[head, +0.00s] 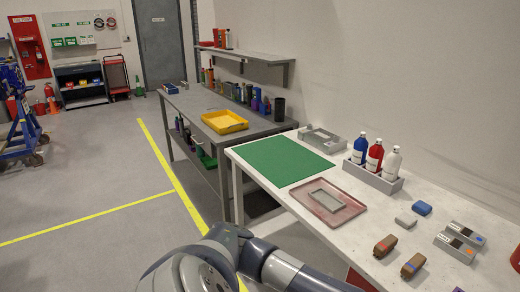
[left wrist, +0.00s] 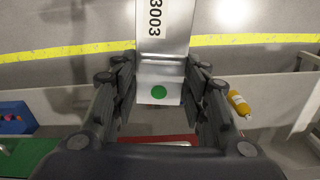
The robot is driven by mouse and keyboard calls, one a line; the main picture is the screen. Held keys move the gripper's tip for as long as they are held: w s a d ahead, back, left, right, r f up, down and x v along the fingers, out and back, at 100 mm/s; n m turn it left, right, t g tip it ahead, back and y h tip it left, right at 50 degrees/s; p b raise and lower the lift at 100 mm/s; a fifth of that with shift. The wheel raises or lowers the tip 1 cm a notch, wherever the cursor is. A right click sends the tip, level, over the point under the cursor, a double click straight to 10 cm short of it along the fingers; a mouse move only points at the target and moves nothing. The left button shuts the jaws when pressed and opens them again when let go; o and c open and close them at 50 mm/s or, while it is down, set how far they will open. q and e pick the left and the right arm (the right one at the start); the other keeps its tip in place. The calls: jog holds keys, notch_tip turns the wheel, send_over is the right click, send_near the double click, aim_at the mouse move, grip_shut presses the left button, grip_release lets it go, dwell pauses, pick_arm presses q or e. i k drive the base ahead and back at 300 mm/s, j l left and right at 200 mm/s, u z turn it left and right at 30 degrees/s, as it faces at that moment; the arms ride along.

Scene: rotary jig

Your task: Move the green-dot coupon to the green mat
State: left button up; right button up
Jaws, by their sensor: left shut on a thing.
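The green-dot coupon (left wrist: 165,60) is a silvery metal piece with a green dot and a white label with black digits. In the left wrist view my left gripper (left wrist: 160,88) is shut on it, with one finger on each side. The coupon's far end runs out of the top of that view. In the head view the green mat (head: 283,161) lies flat and bare on the white table. My arm crosses the bottom of the head view, but the held coupon and the gripper do not show there. My right gripper is in neither view.
A reddish tray (head: 350,211) with a grey frame (head: 328,193) lies in front of the mat. A bottle rack (head: 374,178) stands behind it. Two labelled grey coupons (head: 465,235) and brown blocks (head: 412,265) lie to the right. A yellow tray (head: 224,122) is on the far bench.

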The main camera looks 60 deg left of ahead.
aim_at(272, 155)
jog(key=i+j+u, duration=0.15)
jog(key=j, duration=0.3)
jog(key=j+u, duration=0.1)
jog(key=j, duration=0.35)
jog(key=i+j+u, duration=0.15)
jog(key=j, duration=0.25)
jog(key=i+j+u, duration=0.15)
jog(key=j, duration=0.25)
jog(key=i+j+u, duration=0.1)
jog(key=j, duration=0.3)
jog(key=i+j+u, duration=0.25)
jog(key=i+j, duration=0.2)
jog(key=j, duration=0.25)
